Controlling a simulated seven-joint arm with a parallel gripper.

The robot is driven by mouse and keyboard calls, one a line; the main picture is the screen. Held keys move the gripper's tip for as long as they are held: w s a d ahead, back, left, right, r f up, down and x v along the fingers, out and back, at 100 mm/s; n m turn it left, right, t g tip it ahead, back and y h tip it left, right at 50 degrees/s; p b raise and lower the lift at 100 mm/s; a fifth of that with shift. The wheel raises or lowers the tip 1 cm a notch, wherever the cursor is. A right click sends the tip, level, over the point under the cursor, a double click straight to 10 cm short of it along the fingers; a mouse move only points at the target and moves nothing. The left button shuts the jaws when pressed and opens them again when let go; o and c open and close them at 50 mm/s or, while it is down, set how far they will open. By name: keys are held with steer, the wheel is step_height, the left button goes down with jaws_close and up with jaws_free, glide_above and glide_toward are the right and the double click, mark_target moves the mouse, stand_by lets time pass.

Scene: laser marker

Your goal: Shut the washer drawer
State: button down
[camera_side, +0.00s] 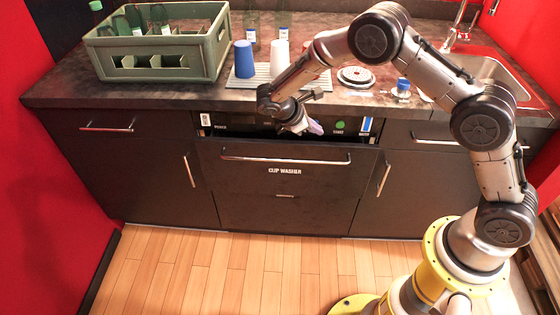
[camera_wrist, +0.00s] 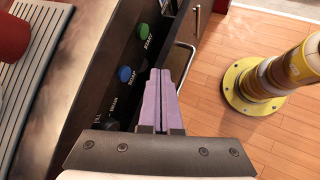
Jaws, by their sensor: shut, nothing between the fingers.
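The washer drawer (camera_side: 285,180) has a dark front lettered "CUP WASHER" and a long metal bar handle (camera_side: 285,160). In the side view its front seems to stand a little forward of the control panel, with a dark gap along its top edge. My gripper (camera_side: 316,128) is shut and empty, its purple fingers above the drawer handle, close to the panel. In the wrist view the closed fingertips (camera_wrist: 159,72) point along the panel, and a bar handle (camera_wrist: 187,64) shows just beyond them. Whether they touch the drawer cannot be told.
The panel carries a green button (camera_wrist: 142,31) and a blue button (camera_wrist: 124,74). On the counter are a green crate (camera_side: 155,60) with bottles, a blue cup (camera_side: 244,60), a white cup (camera_side: 280,55) and a sink (camera_side: 490,75). The floor in front is clear.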

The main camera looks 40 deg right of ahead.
mark_target(280, 155)
steer(key=s+a+f+n+t+h, duration=0.2)
steer(key=a+f+n+t+h, duration=0.2)
steer(key=a+f+n+t, duration=1.15)
steer(key=shift+g, duration=0.95)
steer(key=x, duration=0.4)
steer(key=f+x, duration=0.1)
steer(key=x, duration=0.8)
steer(key=shift+w+a+f, duration=0.2)
steer(key=shift+w+f, duration=0.1)
steer(key=shift+w, duration=0.15)
steer(key=x, duration=0.5)
steer(key=shift+w+d, duration=0.15)
